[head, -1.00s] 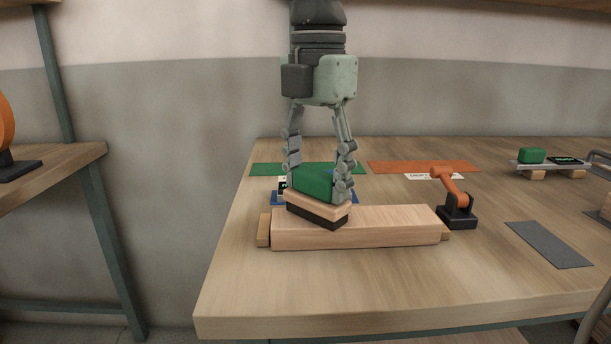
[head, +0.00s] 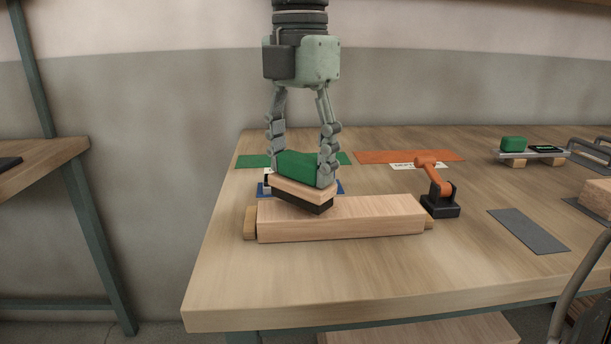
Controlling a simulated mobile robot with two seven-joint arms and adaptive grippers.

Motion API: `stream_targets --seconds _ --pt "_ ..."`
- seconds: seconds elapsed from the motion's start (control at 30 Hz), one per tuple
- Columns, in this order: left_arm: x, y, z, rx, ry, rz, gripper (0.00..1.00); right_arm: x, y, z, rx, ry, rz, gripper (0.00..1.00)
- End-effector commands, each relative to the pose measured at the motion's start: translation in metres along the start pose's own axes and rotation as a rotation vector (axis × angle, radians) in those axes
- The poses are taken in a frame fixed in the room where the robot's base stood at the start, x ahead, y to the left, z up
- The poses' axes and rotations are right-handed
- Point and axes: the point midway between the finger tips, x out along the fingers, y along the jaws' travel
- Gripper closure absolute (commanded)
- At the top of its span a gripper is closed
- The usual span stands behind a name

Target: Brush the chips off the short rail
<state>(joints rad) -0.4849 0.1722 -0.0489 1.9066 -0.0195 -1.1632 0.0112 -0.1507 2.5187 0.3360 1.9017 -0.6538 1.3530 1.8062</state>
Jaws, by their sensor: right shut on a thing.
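The short rail is a pale wooden block (head: 350,220) lying on the workbench, with small darker wooden ends showing at both sides. My right gripper (head: 303,180) comes down from above, shut on a brush (head: 300,192). The brush has a green grip, a wooden body and a dark bristle strip underneath. It sits at an angle over the left part of the rail's top; I cannot tell whether the bristles touch. No chips can be made out on the rail. My left gripper is not in view.
Behind lie a green mat (head: 252,161) and an orange mat (head: 400,157). A grey mat (head: 528,231) lies to the right. The bench front (head: 300,285) is clear.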

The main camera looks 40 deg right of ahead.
Motion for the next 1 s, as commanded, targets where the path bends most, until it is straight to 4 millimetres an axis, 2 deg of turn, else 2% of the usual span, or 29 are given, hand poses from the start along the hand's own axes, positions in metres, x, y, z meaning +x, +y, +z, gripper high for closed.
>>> stream_targets --seconds 0.6,1.0 --pt "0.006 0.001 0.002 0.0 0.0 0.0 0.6 0.0 -0.023 0.023 0.001 0.0 0.001 0.75" --pt "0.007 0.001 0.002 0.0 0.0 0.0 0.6 0.001 -0.025 0.025 0.0 0.0 0.0 0.75"
